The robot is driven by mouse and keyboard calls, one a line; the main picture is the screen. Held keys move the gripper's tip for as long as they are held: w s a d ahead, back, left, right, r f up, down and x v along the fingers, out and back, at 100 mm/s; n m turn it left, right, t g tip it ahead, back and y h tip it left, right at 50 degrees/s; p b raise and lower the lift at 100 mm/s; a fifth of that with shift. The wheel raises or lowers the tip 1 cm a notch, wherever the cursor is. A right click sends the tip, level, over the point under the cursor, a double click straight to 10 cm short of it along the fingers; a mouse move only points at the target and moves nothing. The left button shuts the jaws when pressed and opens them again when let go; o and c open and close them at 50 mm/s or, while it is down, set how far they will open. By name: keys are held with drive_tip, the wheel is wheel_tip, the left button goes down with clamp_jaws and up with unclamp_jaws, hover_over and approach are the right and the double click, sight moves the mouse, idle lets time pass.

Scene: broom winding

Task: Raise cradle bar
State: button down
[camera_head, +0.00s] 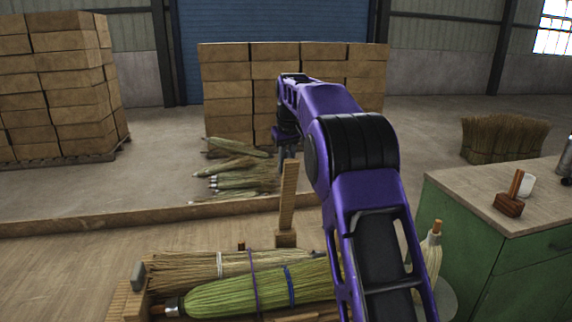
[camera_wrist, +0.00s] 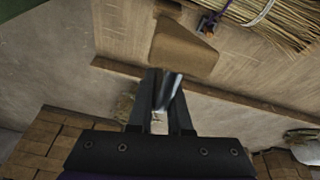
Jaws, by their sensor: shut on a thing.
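The cradle bar, as I take it, is a plain wooden bar (camera_head: 288,198) standing nearly upright on a small block behind the brooms in the head view. In the wrist view it is a tan piece (camera_wrist: 184,48) just beyond my fingertips. My gripper (camera_head: 286,153) is at the bar's top end. It shows from behind in the wrist view (camera_wrist: 162,100), shut, with a shiny dark metal piece between the fingers. The exact contact is too small to see. A green broom (camera_head: 250,293) and a straw-coloured broom (camera_head: 190,268) lie side by side below, partly hidden by my arm.
A green cabinet (camera_head: 490,250) stands at the right, with a wooden block tool (camera_head: 509,204) on top. Brush bundles (camera_head: 232,178) lie on the floor beyond the bench edge. Stacked boxes (camera_head: 225,88) stand behind. The air left of the bar is clear.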

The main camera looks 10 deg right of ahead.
drive_tip(key=shift+d+f, duration=0.1)
drive_tip(key=c, duration=0.9)
unclamp_jaws()
drive_tip(key=shift+r, duration=0.2)
drive_tip(key=v, duration=1.7)
